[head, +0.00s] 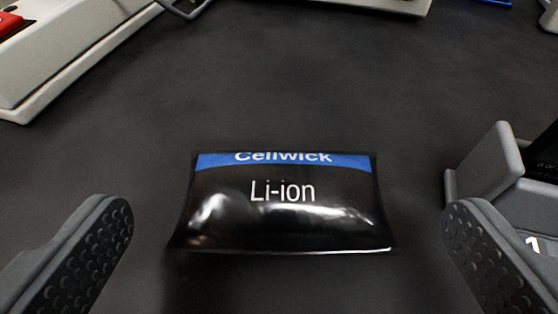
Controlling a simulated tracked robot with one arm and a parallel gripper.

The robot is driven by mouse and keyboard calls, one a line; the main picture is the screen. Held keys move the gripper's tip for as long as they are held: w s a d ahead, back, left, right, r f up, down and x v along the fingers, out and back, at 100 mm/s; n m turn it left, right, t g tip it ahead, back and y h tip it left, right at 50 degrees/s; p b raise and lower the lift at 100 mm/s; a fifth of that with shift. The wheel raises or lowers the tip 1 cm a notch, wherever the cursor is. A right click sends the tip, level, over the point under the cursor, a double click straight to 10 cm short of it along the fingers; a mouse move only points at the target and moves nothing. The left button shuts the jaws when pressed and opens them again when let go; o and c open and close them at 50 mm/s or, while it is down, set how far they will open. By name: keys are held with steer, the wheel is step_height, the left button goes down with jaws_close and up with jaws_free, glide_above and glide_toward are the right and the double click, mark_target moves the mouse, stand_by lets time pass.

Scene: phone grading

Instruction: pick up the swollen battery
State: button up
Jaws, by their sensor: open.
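The swollen battery (280,215) is a black, puffed pouch with a blue band reading "Cellwick" and white "Li-ion" lettering. It lies on the dark grey surface in the middle of the head view. My gripper (285,235) is open, with one textured finger pad at the left and one at the right of the battery. There is a clear gap between each finger and the battery. Nothing is between the fingers except the battery, and neither finger visibly touches it.
A pale tray-like edge (75,62) with a red item (10,22) is at the upper left. A grey bracket (490,165) and a dark object (543,160) stand close behind the right finger. The dark surface (300,80) beyond the battery is clear.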

mark_target(284, 211)
steer(key=x, duration=0.3)
steer(key=shift+w+f+b, duration=0.1)
steer(key=shift+w+b, duration=0.15)
steer(key=shift+b, duration=0.15)
steer(key=c, duration=1)
